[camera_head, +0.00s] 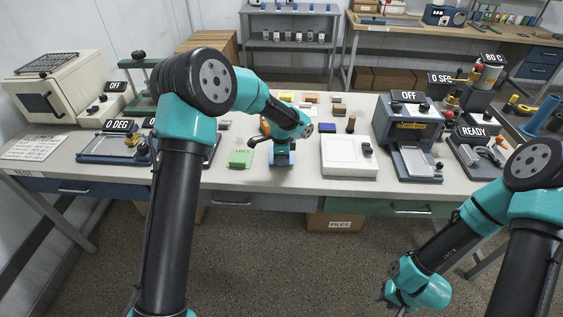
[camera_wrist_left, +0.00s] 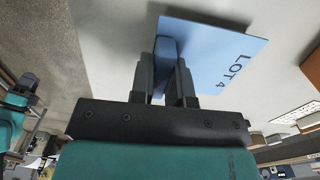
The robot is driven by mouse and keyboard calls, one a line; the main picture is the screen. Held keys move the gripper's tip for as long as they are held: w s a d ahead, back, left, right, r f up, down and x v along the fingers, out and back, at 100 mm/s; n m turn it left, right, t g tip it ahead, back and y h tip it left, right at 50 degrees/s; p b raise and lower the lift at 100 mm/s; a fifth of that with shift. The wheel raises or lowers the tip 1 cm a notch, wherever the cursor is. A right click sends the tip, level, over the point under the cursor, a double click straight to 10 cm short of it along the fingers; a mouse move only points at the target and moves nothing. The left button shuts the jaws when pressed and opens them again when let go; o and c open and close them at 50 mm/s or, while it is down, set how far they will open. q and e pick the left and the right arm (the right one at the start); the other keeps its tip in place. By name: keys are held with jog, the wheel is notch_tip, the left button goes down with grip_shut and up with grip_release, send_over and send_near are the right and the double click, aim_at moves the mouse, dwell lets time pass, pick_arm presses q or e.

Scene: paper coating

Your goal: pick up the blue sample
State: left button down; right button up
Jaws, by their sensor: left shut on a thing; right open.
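The blue sample (camera_wrist_left: 215,55) is a flat light-blue sheet marked LOT 4 in the left wrist view. My left gripper (camera_wrist_left: 170,75) is shut on it near one edge. In the head view the left gripper (camera_head: 283,160) is low over the front middle of the bench, and the sample is mostly hidden behind it. I cannot tell whether the sample touches the bench top. My right gripper (camera_head: 383,293) is open and empty at the lower right, in front of the bench and away from the sample.
A green sample (camera_head: 241,158) marked LOT lies left of the left gripper. A white flat device (camera_head: 349,156) stands just to its right. A blue-grey press (camera_head: 408,125) stands further right. Small blocks (camera_head: 327,128) lie behind. A bench strip (camera_head: 230,178) along the front is clear.

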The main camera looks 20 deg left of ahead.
pick_arm(q)
jog(key=shift+r, duration=0.6)
jog(key=shift+s+d+r, duration=0.15)
jog(key=shift+s, duration=0.2)
jog(key=s+d+r, duration=0.1)
jog(key=s+d, duration=0.3)
jog(key=s, duration=1)
jog(key=shift+s+r, duration=0.15)
jog(key=shift+s, duration=0.2)
jog(key=w+a, duration=0.1)
jog(key=a, duration=0.5)
jog(key=w+a, duration=0.1)
jog(key=a, duration=0.6)
jog(key=w+a, duration=0.1)
jog(key=a, duration=0.5)
jog(key=shift+w+a+r, duration=0.3)
jog(key=shift+a+r, duration=0.05)
jog(key=shift+r, duration=0.05)
jog(key=shift+m, duration=0.5)
jog(key=s+a, duration=0.1)
jog(key=a, duration=0.5)
jog(key=s+a+r, duration=0.1)
jog(key=s+a, duration=0.1)
jog(key=a, duration=0.5)
jog(key=s+a, duration=0.1)
jog(key=a, duration=0.5)
jog(key=shift+s+a+r, duration=0.15)
jog(key=shift+a+r, duration=0.05)
jog(key=shift+a, duration=0.05)
jog(key=shift+f, duration=0.2)
